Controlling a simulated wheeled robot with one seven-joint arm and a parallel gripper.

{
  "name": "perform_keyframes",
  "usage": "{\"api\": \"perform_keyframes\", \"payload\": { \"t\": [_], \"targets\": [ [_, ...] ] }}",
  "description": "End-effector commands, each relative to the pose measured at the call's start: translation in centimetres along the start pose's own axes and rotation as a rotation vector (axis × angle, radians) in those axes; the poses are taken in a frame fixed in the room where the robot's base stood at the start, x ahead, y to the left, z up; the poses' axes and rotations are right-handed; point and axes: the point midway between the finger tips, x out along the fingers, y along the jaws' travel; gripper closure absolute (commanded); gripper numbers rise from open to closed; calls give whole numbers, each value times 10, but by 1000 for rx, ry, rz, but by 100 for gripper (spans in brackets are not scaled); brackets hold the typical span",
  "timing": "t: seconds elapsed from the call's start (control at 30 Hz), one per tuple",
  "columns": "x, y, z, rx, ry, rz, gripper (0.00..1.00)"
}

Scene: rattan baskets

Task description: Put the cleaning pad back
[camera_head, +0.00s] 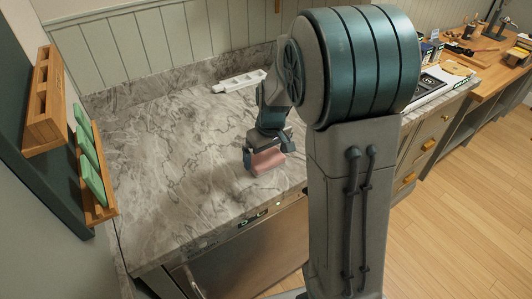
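A pink block (268,162), which looks like the cleaning pad, is at the front part of the marble counter (175,155). My gripper (267,156) points down over it, with one dark finger at each end of the pad. The fingers appear closed against it. I cannot tell whether the pad rests on the counter or is just above it. A wooden rack (105,212) on the left wall holds several green pads (90,165). My arm hides part of the counter to the right.
A second wooden rack (45,105) with slots is on the same left wall, above the first. A white slotted tray (239,82) lies at the back of the counter. The counter between the pad and the left wall is clear. A wooden workbench (492,58) with tools stands at the far right.

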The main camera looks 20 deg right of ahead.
Motion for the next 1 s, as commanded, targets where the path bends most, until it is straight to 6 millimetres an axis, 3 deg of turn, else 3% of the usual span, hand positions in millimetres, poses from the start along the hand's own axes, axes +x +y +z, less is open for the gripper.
{"api": "perform_keyframes", "payload": {
  "t": [0.17,0.6,0.8,0.9,1.0],
  "targets": [
    [-11,0,-1,0,4,0,0],
    [-98,0,-1,-1,6,2,0],
    [-118,0,0,1,3,0,0],
    [-124,-3,8,14,7,1,0],
    [-131,-11,29,48,22,4,0]
  ]
}}
